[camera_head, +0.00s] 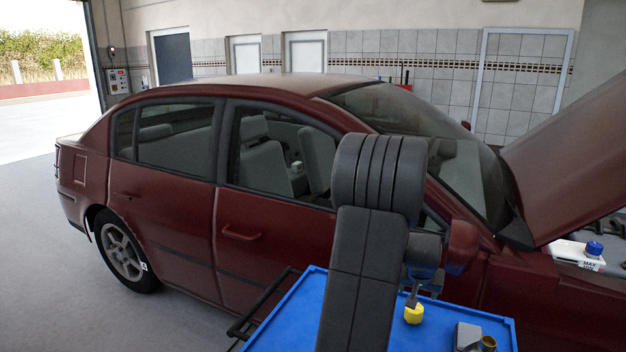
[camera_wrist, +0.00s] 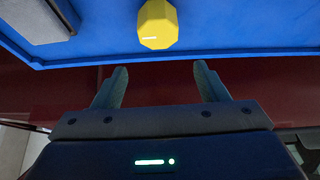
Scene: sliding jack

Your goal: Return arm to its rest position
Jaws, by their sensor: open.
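My arm is raised and folded in front of the camera in the head view, over a blue cart top (camera_head: 290,315). My gripper (camera_head: 412,298) is small and partly hidden behind my arm there, close to a yellow object on the cart. In the wrist view my gripper (camera_wrist: 161,80) has its two fingers spread wide apart, with nothing between them. The yellow object (camera_wrist: 158,24) lies beyond the fingertips, apart from them. It also shows in the head view (camera_head: 414,314).
A dark red car (camera_head: 180,200) stands just behind the cart, its hood (camera_head: 570,160) raised at the right. A grey block (camera_head: 467,335) and a brass-coloured round part (camera_head: 488,343) sit on the cart's right side. The floor (camera_head: 50,270) at left is clear.

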